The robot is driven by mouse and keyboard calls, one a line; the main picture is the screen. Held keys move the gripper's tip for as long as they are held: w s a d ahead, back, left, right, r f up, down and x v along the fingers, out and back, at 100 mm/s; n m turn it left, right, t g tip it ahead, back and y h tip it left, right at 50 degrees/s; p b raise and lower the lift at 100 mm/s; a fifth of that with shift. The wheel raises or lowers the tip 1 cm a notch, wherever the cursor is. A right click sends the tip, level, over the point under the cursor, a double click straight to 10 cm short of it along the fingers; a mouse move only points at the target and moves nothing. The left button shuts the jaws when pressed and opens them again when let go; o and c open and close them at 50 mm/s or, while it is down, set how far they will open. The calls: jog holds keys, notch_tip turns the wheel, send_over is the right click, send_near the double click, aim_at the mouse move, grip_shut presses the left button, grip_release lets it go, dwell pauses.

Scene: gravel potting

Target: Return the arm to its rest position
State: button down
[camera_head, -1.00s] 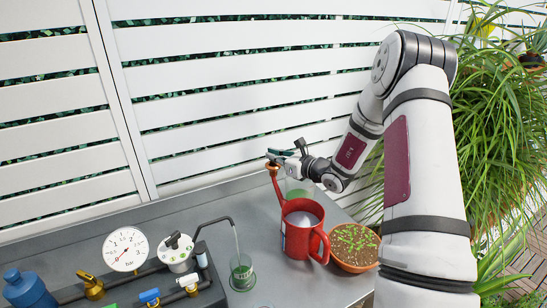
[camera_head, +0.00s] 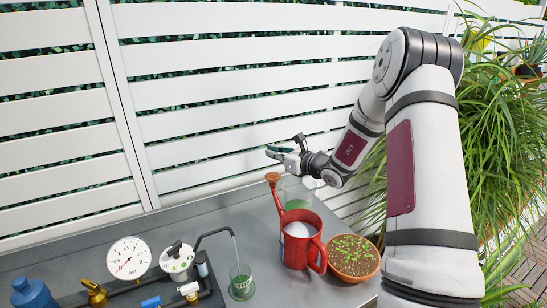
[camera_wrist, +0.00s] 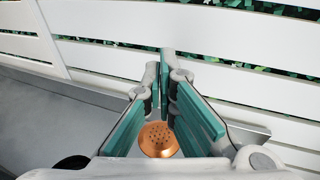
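My gripper (camera_head: 280,150) is in the air above the back of the grey bench, in front of the white slatted fence. In the wrist view its teal-padded fingers (camera_wrist: 168,88) stand apart, with nothing between them. The red watering can (camera_head: 302,240) stands upright on the bench below. Its copper rose (camera_head: 272,177) is just below my gripper and shows beyond the finger gap in the wrist view (camera_wrist: 158,140). No contact between rose and fingers shows. My arm reaches in from the right, bent at the elbow.
A terracotta pot of seedlings (camera_head: 352,257) stands right of the can. A glass with green liquid (camera_head: 241,282) stands left, under a thin spout. A pressure gauge (camera_head: 128,257) and valves are at front left. A leafy plant (camera_head: 500,170) is behind my arm. A clear vessel (camera_head: 296,190) is behind the can.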

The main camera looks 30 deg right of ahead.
jog(key=shift+r, duration=0.65)
